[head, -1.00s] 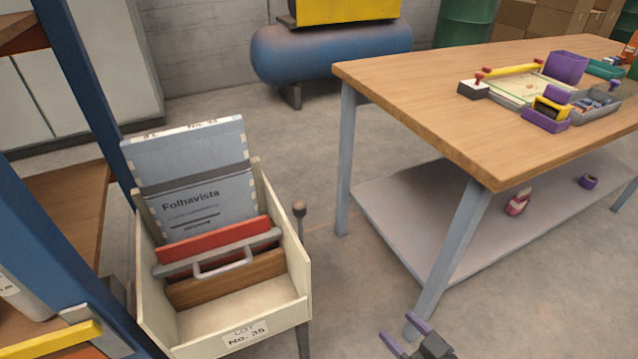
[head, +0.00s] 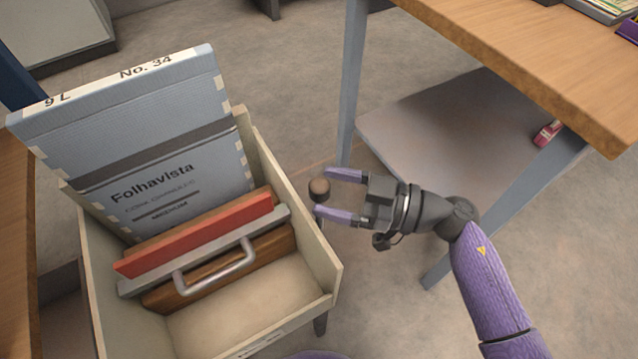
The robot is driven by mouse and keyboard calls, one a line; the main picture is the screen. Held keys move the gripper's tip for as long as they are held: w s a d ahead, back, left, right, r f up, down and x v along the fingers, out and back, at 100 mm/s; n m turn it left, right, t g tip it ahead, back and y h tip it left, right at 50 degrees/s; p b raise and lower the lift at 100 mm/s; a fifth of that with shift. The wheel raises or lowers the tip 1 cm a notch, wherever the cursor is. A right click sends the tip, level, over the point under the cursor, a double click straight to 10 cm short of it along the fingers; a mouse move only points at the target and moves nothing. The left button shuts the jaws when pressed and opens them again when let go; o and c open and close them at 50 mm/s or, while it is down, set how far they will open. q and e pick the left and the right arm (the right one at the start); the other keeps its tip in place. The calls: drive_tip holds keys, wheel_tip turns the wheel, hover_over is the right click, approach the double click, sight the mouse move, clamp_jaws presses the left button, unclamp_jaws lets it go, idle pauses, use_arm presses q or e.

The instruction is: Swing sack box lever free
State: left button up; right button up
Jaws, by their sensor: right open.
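The sack box (head: 322,268) is a cream open-topped bin at the left. It holds a folded blue-grey sack stack (head: 150,185) marked Folhavista, standing tilted at the back. In front of the stack are a red plate (head: 200,236) and a brown board with a grey bar and handle (head: 216,268). The lever's dark round knob (head: 319,188) stands just right of the box; its shaft is mostly hidden. My right gripper (head: 333,195) comes in from the right, open, its purple fingertips on either side of the knob. I cannot tell whether they touch it. My left gripper is out of view.
A wooden-topped workbench (head: 540,60) with grey legs and a lower shelf (head: 440,125) stands at the right, close to my right arm. A pink-red bottle (head: 547,134) lies on the shelf. A wooden shelf edge is at the far left. Floor is clear between box and bench.

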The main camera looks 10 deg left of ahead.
drive_tip(key=shift+w+a, duration=0.2)
drive_tip(key=shift+a, duration=0.95)
clamp_jaws()
idle(0.5)
